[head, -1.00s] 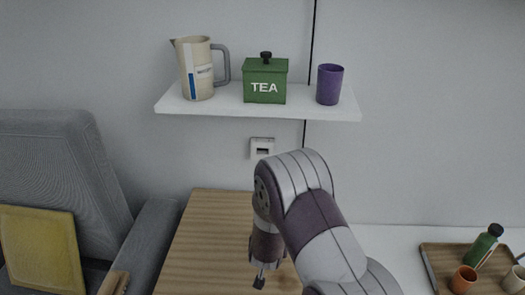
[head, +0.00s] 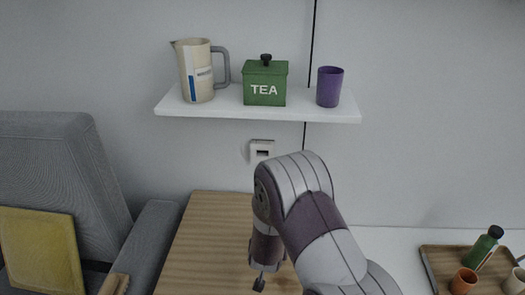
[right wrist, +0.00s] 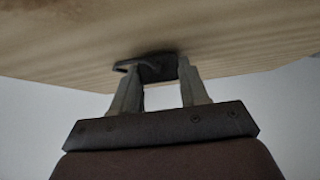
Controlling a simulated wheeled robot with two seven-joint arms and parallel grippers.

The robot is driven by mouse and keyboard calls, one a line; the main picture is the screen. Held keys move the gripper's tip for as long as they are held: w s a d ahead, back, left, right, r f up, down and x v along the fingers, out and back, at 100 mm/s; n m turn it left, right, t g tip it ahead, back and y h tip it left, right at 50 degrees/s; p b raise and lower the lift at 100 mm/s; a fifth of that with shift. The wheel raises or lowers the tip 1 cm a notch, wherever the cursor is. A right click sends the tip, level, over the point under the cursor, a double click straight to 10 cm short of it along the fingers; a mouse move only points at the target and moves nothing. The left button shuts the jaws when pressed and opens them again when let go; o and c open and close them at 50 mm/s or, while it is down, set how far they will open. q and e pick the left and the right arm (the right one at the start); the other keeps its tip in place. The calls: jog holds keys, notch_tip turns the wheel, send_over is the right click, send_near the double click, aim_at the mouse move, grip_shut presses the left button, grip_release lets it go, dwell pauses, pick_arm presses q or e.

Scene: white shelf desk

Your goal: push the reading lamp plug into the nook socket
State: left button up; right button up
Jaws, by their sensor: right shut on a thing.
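The nook socket (head: 262,151) is a small pale plate with a dark slot on the wall, below the shelf and above the back of the wooden desk top. My right gripper (head: 261,278) points down over the wooden top, in front of and well below the socket. It is shut on a small black piece (head: 259,285), which I take for the lamp plug. In the right wrist view the black plug (right wrist: 158,67) sits between the fingertips, close to a wooden surface; whether they touch is unclear. The reading lamp and my left gripper are not in view.
A white shelf (head: 257,113) above the socket holds a jug (head: 197,72), a green tea box (head: 265,84) and a purple cup (head: 329,87). A grey armchair (head: 60,150) stands left. A wooden tray (head: 440,257) with a bottle and cups lies right. The wooden top (head: 212,230) looks clear.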

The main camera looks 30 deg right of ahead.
jog(key=shift+s, duration=0.1)
jog(key=shift+s+a+r+p, duration=0.2)
jog(key=shift+s+a+p, duration=0.2)
jog(key=shift+s, duration=0.15)
jog(key=shift+s+a+r+p, duration=0.2)
jog(key=shift+s+a+p, duration=0.15)
jog(key=shift+s, duration=0.2)
jog(key=shift+p+v, duration=0.95)
jog(key=shift+v, duration=0.4)
jog(key=shift+s+a+r+p, duration=0.25)
jog(key=shift+s+p, duration=0.1)
jog(key=shift+s, duration=0.1)
jog(key=shift+s+a+r+p, duration=0.2)
jog(key=shift+s+a+p, duration=0.15)
jog(key=shift+s, duration=0.15)
